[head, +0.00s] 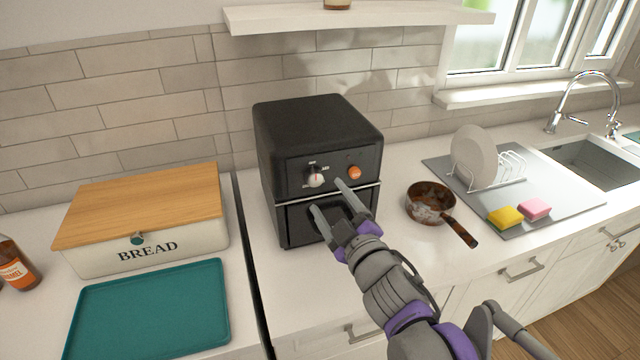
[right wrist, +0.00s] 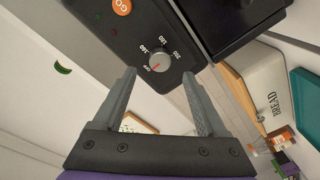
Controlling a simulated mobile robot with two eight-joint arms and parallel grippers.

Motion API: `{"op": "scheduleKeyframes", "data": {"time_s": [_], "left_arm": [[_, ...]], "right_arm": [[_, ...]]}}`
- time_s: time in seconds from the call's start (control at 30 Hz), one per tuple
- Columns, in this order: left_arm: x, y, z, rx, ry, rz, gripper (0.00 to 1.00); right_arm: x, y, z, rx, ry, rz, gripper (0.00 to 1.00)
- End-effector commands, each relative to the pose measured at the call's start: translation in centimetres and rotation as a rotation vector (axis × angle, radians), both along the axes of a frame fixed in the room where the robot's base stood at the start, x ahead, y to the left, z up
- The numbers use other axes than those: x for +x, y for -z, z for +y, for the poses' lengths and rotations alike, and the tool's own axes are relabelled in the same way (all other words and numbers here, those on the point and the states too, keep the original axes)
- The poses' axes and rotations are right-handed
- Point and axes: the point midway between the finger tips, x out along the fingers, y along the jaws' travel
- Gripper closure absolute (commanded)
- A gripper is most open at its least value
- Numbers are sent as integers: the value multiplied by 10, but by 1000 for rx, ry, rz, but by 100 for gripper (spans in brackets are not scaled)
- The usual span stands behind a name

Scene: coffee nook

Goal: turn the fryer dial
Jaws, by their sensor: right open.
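The black fryer (head: 318,130) stands on the counter against the tiled wall. Its white round dial (head: 315,180) is on the upper left of the front panel, with an orange button (head: 354,172) to its right. In the right wrist view the dial (right wrist: 158,62) looks silver with a red pointer mark and numbers around it, and the orange button (right wrist: 122,7) reads GO. My right gripper (head: 328,203) is open and empty in front of the fryer, its fingers either side of the dial's line in the wrist view (right wrist: 158,90), apart from the dial. My left gripper is not in view.
A bread box (head: 150,245) and a teal tray (head: 150,310) stand to the left. A brown pan (head: 430,203) sits right of the fryer, beside a drying mat (head: 560,190) with a plate rack and sponges. A shelf (head: 400,15) hangs above.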

Motion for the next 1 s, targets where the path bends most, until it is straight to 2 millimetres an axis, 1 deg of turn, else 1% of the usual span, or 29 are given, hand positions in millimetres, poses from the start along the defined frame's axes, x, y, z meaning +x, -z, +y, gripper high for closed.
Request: {"op": "scheduleKeyframes", "data": {"time_s": [0.03, 0.1, 0.3, 0.47, 0.73, 0.77, 0.8, 0.87, 1.0], "left_arm": [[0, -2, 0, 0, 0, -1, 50], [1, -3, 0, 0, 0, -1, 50], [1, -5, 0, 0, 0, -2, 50], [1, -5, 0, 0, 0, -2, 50], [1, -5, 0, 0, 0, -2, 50], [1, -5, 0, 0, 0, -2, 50], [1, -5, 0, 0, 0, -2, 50], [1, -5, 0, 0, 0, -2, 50], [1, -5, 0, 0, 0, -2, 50]], "right_arm": [[9, -1, 4, 0, -1, 0, 25], [20, -1, 8, 1, 0, 0, 25], [43, 0, 17, -1, 1, 1, 25], [51, 0, 20, -1, 1, 1, 25], [51, 0, 20, -1, 1, 1, 25], [51, 0, 20, -1, 1, 1, 29], [51, 0, 20, -1, 1, 1, 36], [51, 0, 20, -1, 1, 1, 47], [51, 0, 20, -1, 1, 1, 72]]}}
